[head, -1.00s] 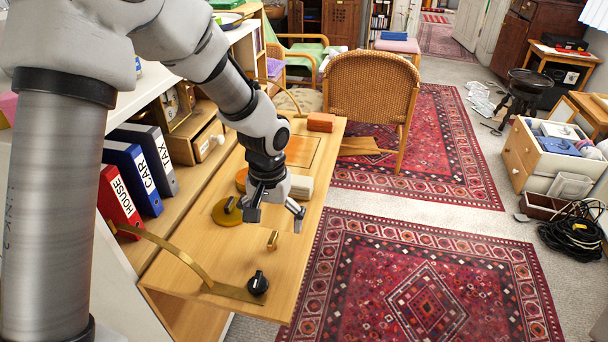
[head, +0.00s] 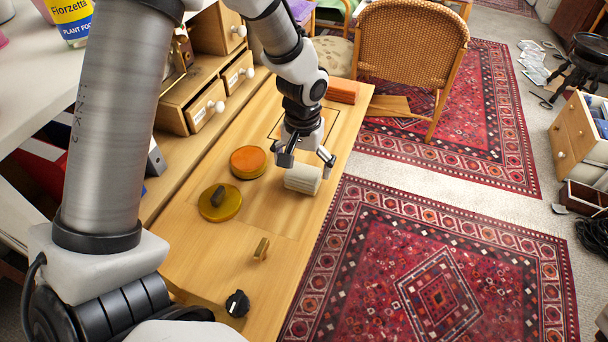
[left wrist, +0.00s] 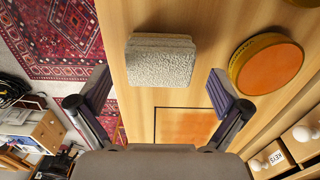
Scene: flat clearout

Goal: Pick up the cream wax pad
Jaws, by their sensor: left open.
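The cream wax pad (head: 303,179) lies on the wooden desk flap, near its right edge in the head view. In the left wrist view the pad (left wrist: 160,62) is a pale, rough-textured block with layered edges, just ahead of the fingertips and roughly midway between them. My left gripper (head: 305,163) is above and just behind the pad, with its jaws apart and empty. Its two fingers also show in the left wrist view (left wrist: 160,92), one to each side, not touching the pad. My right gripper is in neither view.
An orange-topped round tin (head: 248,162) and a yellow-green tin (head: 219,203) with a dark block on it stand left of the pad. A small brass piece (head: 262,249), a black knob (head: 237,303) and an orange-brown block (head: 342,91) are also on the wooden flap (head: 285,225). Small drawers (head: 205,104) border it.

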